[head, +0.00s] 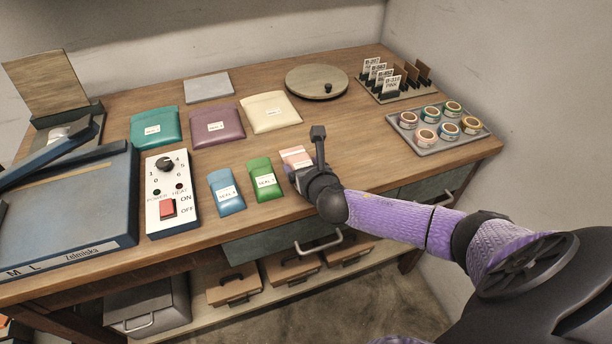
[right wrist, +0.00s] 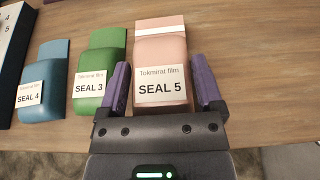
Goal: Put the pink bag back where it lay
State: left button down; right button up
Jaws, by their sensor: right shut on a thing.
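The pink bag (head: 296,156) is at the front of the wooden table, to the right of the green bag. In the right wrist view the pink bag (right wrist: 160,62) carries a label reading SEAL 5. My right gripper (head: 302,172) is shut on the pink bag, with purple fingers (right wrist: 165,90) on either side of it. The gripper hides part of the bag in the head view. The bag appears to be at or close to the tabletop; I cannot tell whether it touches. My left gripper is not in view.
The green bag (head: 265,180) and blue bag (head: 226,192) lie just left of the pink bag. Teal (head: 155,128), purple (head: 217,126) and cream (head: 269,112) bags lie behind. A round board (head: 317,80) and a tray of tape rolls (head: 410,119) stand farther right. Bare wood lies between.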

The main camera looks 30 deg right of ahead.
notch_tip(320, 180, down, 3)
jog(key=shift+r+b, duration=0.1)
jog(key=shift+b, duration=0.45)
jog(key=shift+r, duration=0.15)
jog(key=o, duration=1.1)
jog(key=shift+o, duration=0.2)
